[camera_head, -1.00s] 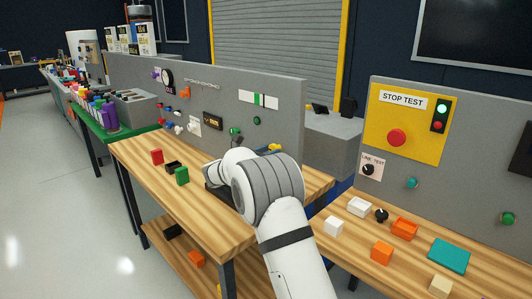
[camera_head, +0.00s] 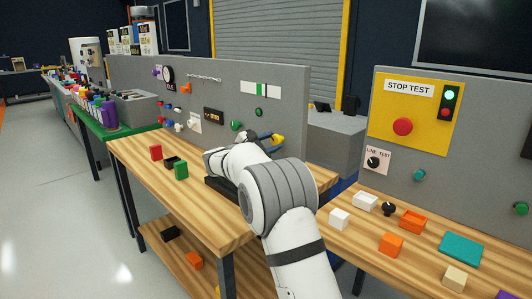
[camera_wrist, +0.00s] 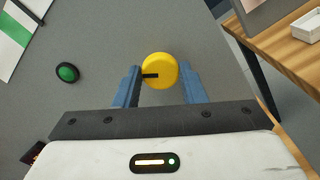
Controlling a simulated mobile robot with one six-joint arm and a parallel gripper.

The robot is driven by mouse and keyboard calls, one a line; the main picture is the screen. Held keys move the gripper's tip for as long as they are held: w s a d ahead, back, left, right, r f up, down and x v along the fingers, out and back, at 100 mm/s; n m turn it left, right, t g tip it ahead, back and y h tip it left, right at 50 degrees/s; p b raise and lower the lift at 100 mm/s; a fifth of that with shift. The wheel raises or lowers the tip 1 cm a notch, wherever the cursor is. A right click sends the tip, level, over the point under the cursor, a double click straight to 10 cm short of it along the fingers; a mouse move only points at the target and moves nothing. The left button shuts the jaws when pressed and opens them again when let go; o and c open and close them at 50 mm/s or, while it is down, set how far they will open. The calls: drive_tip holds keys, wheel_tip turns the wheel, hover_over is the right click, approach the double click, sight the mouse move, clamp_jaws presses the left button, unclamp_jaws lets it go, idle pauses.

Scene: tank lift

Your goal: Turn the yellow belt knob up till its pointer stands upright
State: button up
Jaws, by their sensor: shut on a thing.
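The yellow belt knob (camera_wrist: 164,67) is a round disc on the grey panel, between the two blue fingers of my gripper (camera_wrist: 160,72). The gripper is shut on it. A black pointer (camera_wrist: 150,75) on its face points to the left of the wrist picture. Judged by the slanted strip on the panel, the pointer looks tilted from upright.
A green button (camera_wrist: 67,72) and a green-white strip (camera_wrist: 16,35) are on the panel near the knob. The wooden bench (camera_head: 150,175) below holds small red, black and green blocks. A second bench (camera_head: 345,240) with loose blocks stands to the right, beyond a gap.

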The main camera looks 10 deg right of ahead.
drive_tip(key=m+b, duration=0.6)
drive_tip(key=shift+d+f, duration=0.2)
drive_tip(key=shift+d, duration=0.05)
drive_tip(key=shift+r+m+b, duration=0.2)
drive_tip(key=shift+m+b, duration=1.4)
drive_tip(key=shift+m, duration=0.3)
drive_tip(key=o, duration=0.8)
drive_tip(key=shift+d, duration=0.1)
drive_tip(key=shift+o, duration=1)
drive_tip(key=shift+f, duration=0.1)
drive_tip(key=v, duration=0.8)
drive_tip(key=shift+p, duration=0.45)
